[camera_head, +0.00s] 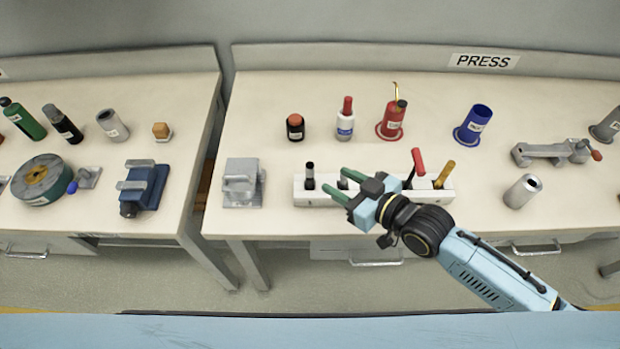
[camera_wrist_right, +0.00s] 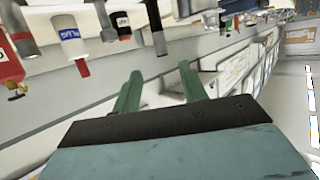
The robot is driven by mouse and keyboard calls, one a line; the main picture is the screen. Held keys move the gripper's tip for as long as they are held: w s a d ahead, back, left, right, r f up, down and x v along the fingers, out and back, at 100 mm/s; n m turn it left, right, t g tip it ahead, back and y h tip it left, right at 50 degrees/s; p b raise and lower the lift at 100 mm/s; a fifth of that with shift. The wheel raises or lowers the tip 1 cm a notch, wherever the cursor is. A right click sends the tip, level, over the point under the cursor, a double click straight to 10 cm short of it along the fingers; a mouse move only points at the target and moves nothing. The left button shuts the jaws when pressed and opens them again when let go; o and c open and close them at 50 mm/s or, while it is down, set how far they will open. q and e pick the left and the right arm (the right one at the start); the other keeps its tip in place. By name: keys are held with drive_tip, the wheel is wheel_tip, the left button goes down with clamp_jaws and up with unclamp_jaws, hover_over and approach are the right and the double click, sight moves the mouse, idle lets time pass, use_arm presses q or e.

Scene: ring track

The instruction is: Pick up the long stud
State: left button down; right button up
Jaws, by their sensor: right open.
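The white holder block (camera_head: 325,197) stands near the front edge of the right bench with several upright pieces in it. A slim black-topped piece (camera_head: 310,176) stands at its left end; it may be the long stud, but I cannot tell for sure. A dark slim piece also hangs into the right wrist view (camera_wrist_right: 156,28), apart from the fingers. My right gripper (camera_head: 340,187) is open and empty, its green fingers reaching left over the block. The fingers also show in the right wrist view (camera_wrist_right: 160,88). The arm and gripper partly cover the block's middle. My left gripper is not in view.
Behind the block stand a black jar (camera_head: 295,128), a white-blue bottle (camera_head: 345,122), a red can (camera_head: 392,122) and a blue cup (camera_head: 474,125). A grey fixture (camera_head: 243,183) stands left of the block. A red-handled tool (camera_head: 413,167) and yellow-handled one (camera_head: 444,174) rise near my wrist.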

sight(313, 170)
drive_tip(key=x, duration=1)
drive_tip(key=shift+s+f+b, duration=0.2)
drive_tip(key=shift+f+b, duration=0.15)
clamp_jaws()
